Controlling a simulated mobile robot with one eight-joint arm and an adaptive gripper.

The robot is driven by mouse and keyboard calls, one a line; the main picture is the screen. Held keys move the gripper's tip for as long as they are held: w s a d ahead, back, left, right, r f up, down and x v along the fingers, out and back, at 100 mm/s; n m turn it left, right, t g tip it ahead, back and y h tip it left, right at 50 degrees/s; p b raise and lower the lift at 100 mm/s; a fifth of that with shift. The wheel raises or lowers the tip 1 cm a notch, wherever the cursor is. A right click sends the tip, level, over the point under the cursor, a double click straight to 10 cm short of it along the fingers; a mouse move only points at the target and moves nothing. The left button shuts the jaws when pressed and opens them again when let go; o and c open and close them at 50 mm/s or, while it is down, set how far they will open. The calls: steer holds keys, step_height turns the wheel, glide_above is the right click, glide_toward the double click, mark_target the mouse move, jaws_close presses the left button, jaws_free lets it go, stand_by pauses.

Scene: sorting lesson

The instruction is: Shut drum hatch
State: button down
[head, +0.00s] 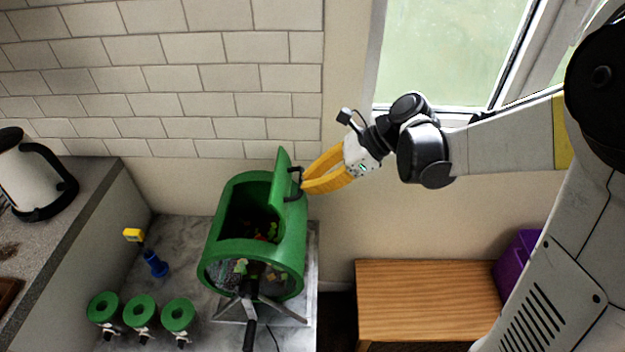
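The green drum (225,215) lies on its side on a stand on the grey marbled surface. An opening in its top shows a dark inside with small coloured pieces. The drum hatch (281,185) is a curved green panel, standing up and open at the right side of the opening. A black handle (298,181) is on its right face. My gripper (304,184) has yellow fingers and is right of the hatch, with its tips at the handle. I cannot tell whether the fingers grip the handle or only rest beside it.
Several green-topped containers (139,311) stand at front left. A blue and yellow item (155,264) stands behind them. A kettle (32,182) is on the left counter (62,235). A wooden bench (430,298) and purple box (516,262) are at right. The tiled wall (165,77) is behind.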

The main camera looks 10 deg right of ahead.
mark_target(280, 180)
steer(key=shift+w+a+r+h+p, duration=0.1)
steer(key=shift+a+r+h+p, duration=0.6)
steer(key=shift+p, duration=0.3)
steer(key=a+h+p, duration=0.2)
steer(key=a+r+p, duration=0.1)
steer(key=a, duration=0.1)
steer(key=shift+w+g+h, duration=0.3)
steer(key=shift+w+h, duration=0.05)
steer(key=shift+h, duration=0.05)
steer(key=w+a+f+h, duration=0.1)
steer(key=a+f+h, duration=0.1)
steer(key=a, duration=0.4)
steer(key=w+a+f+g+h, duration=0.1)
steer(key=a+f+h, duration=0.1)
steer(key=a+f, duration=0.2)
steer(key=shift+w+a+h+b, duration=0.3)
steer(key=shift+a+b, duration=0.1)
steer(key=shift+a, duration=0.7)
steer(key=shift+f, duration=0.1)
